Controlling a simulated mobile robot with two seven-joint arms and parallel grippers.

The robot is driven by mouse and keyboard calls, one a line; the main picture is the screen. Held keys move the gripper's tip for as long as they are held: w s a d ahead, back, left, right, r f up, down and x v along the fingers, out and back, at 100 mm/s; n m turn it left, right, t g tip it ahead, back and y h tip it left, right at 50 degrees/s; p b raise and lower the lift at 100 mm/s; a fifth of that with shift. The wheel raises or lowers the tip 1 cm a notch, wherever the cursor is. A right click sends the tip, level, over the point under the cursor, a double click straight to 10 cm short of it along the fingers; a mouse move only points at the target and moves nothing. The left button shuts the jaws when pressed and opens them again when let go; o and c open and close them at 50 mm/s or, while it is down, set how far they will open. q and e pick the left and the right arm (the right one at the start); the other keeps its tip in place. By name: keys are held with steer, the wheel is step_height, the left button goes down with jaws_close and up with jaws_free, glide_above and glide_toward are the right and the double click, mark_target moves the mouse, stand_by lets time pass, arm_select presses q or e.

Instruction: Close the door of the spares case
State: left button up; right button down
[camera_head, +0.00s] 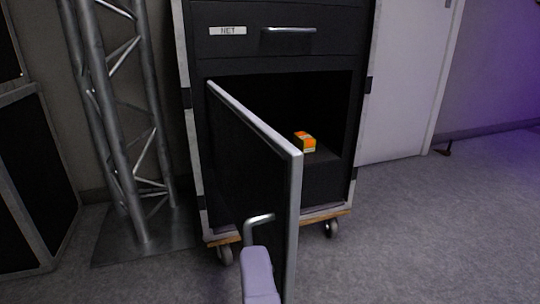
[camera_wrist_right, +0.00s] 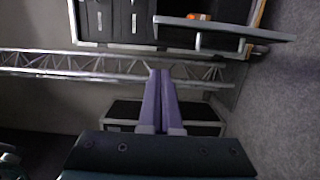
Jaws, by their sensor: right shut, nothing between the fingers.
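The spares case (camera_head: 280,45) stands ahead in the head view, with its lower compartment open. Its dark door (camera_head: 250,165) with a pale metal edge is hinged at the left and swung well out towards me. It also shows edge-on in the right wrist view (camera_wrist_right: 270,34). A silver handle (camera_head: 258,220) is on the door's outer, left face. My right gripper (camera_head: 260,274), with lilac fingers, is just below the handle in the picture; I cannot tell if they touch. Its fingers (camera_wrist_right: 161,98) are shut and empty. My left gripper is not in view.
An orange box (camera_head: 305,142) sits inside the compartment. A closed drawer (camera_head: 290,30) labelled NET is above. A metal truss (camera_head: 125,130) on a dark base plate stands left, near another dark case (camera_head: 25,180). Grey floor (camera_head: 420,230) is clear to the right.

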mark_target(284, 185)
steer(key=shift+w+d, duration=0.3)
steer(key=shift+w, duration=1.6)
steer(key=shift+w+d, duration=0.3)
steer(key=shift+w, duration=1.6)
steer(key=shift+w+d, duration=0.3)
steer(key=shift+w, duration=1.6)
steer(key=shift+d, duration=0.1)
